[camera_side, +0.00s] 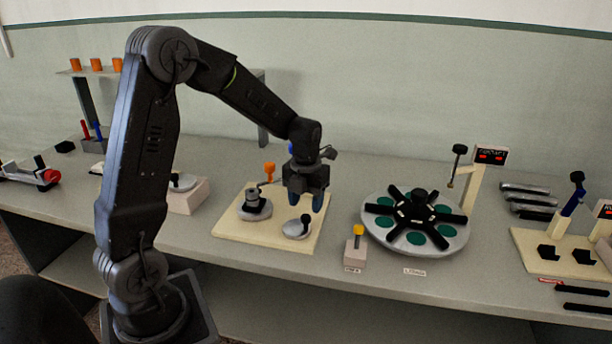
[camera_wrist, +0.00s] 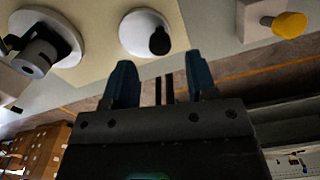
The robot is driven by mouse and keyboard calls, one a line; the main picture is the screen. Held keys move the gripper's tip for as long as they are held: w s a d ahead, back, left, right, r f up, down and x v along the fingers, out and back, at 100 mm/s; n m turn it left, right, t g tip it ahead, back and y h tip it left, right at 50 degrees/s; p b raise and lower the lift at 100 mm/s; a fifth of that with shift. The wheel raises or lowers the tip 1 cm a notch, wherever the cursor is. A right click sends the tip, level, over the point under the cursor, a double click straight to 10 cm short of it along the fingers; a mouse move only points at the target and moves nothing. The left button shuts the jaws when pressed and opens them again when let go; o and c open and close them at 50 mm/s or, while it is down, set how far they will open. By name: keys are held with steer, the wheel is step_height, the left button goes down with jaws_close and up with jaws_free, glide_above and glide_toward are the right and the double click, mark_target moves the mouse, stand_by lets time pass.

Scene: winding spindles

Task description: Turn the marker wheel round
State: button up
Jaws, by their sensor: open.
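A small pale wheel (camera_side: 290,230) with an upright black knob (camera_side: 305,223) sits on the cream board (camera_side: 235,236); no readable label shows which part is the marker wheel. In the wrist view the wheel (camera_wrist: 135,38) and its dark knob (camera_wrist: 159,42) lie just beyond the fingertips. My gripper (camera_side: 306,202) is above the wheel, pointing down, with a gap between them. In the wrist view its blue fingers (camera_wrist: 162,80) are apart with nothing between them. A grey spool (camera_side: 254,201) on a round base, with an orange-topped crank (camera_side: 269,169), stands on the same board.
A yellow-topped block (camera_side: 355,248) stands right of the board. Beyond it is a large turntable (camera_side: 374,213) with black spokes and green spots, and a post with a display (camera_side: 490,156). Several dark bars lie further right. Bare bench shows in front.

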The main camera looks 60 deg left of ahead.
mark_target(306, 216)
step_height(306, 216, up, 9)
steer(key=shift+f, duration=0.15)
stand_by(0.4)
